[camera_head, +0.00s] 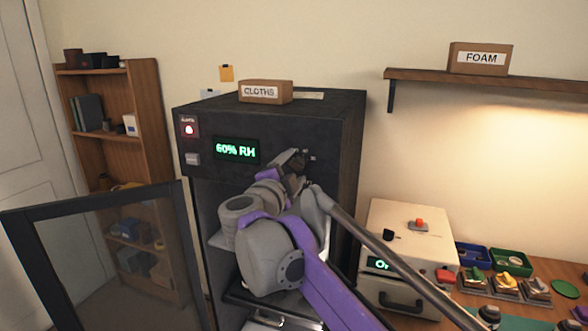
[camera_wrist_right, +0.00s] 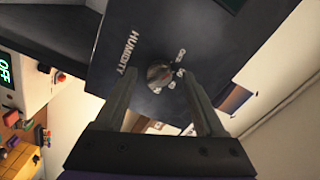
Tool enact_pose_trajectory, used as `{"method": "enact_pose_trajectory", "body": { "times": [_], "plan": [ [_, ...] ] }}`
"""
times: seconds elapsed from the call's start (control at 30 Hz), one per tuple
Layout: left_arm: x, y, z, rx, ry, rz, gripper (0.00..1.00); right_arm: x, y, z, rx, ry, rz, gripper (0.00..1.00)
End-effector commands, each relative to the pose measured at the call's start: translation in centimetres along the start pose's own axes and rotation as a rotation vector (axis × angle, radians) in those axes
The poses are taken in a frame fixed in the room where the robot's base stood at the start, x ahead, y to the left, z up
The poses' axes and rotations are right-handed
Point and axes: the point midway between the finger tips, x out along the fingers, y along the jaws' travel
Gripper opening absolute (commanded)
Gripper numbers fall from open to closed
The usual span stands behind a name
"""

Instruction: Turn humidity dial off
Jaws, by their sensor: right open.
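The humidity dial (camera_wrist_right: 159,73) is a round dark knob on the black front panel of the cabinet (camera_head: 348,125). The word HUMIDITY and small setting marks are printed beside it in the right wrist view. In the head view my right gripper (camera_head: 292,162) is at the upper right of the panel and hides the dial. In the right wrist view my right gripper (camera_wrist_right: 160,90) is open, its fingers on either side of the dial. I cannot tell whether they touch it. The green display (camera_head: 236,150) reads 60% RH. My left gripper is not in view.
The cabinet's glass door (camera_head: 92,205) stands open to the left. A CLOTHS box (camera_head: 265,91) sits on top of the cabinet. A cream machine (camera_head: 425,235) and several small trays are on the bench to the right. A wooden shelf (camera_head: 130,90) stands at left.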

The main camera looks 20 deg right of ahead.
Motion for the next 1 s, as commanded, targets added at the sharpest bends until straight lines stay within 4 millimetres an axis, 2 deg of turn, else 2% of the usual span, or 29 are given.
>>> {"method": "enact_pose_trajectory", "body": {
  "times": [0.3,0.5,0.7,1.0],
  "plan": [
    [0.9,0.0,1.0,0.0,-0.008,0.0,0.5,-6.2,0.2,0.2,0.0,-0.006,-0.001,0.72],
    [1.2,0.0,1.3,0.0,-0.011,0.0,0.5,-9.2,0.1,0.1,-0.001,-0.003,0.0,0.72],
    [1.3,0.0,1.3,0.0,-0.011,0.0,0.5,-10.2,0.1,0.0,-0.001,-0.001,0.0,0.72],
    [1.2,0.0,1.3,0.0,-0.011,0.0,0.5,-10.1,0.0,0.0,-0.003,-0.006,-0.008,0.72]
  ]
}}
